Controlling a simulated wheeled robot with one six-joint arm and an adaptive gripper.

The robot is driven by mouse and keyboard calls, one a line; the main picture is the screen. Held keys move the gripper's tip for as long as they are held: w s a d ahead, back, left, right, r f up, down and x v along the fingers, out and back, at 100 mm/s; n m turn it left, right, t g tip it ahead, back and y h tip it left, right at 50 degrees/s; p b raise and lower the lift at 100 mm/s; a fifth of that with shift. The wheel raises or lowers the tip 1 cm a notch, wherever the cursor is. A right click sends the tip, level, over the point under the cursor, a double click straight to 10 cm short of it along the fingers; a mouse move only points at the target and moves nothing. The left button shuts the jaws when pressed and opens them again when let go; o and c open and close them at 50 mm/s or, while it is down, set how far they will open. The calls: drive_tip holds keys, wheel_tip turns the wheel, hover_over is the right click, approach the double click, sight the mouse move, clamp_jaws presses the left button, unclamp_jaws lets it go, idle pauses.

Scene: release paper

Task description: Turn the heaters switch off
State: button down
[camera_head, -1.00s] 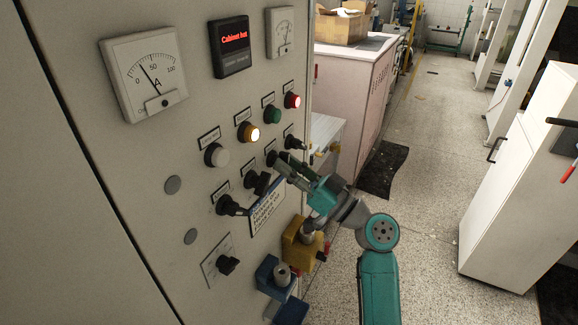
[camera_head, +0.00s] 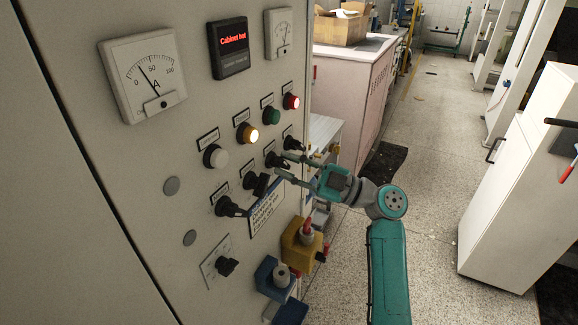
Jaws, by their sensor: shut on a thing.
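A grey control panel (camera_head: 120,185) on the left carries a slanting row of black rotary switches with small labels that are too small to read. The lower switch (camera_head: 230,207) and the middle switch (camera_head: 256,185) are clear of my gripper. A third switch (camera_head: 272,160) is at my fingertips, partly hidden. The upper switch (camera_head: 292,143) is just above them. My teal gripper (camera_head: 281,163) comes in from the right, with one finger above and one below the third switch, shut on it. I cannot tell which label says heaters.
Above the switches are white, lit amber, green and red lamps (camera_head: 251,134), and a display (camera_head: 229,48) reads "Cabinet hot". Another knob (camera_head: 227,266) sits lower down. Yellow and blue connector boxes (camera_head: 301,247) jut out below my gripper. The floor to the right is open.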

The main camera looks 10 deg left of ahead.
drive_tip(key=shift+n+g, duration=0.4)
drive_tip(key=shift+n, duration=0.5)
drive_tip(key=c, duration=1.2)
unclamp_jaws()
drive_tip(key=v, duration=1.2)
drive_tip(key=shift+r, duration=0.1)
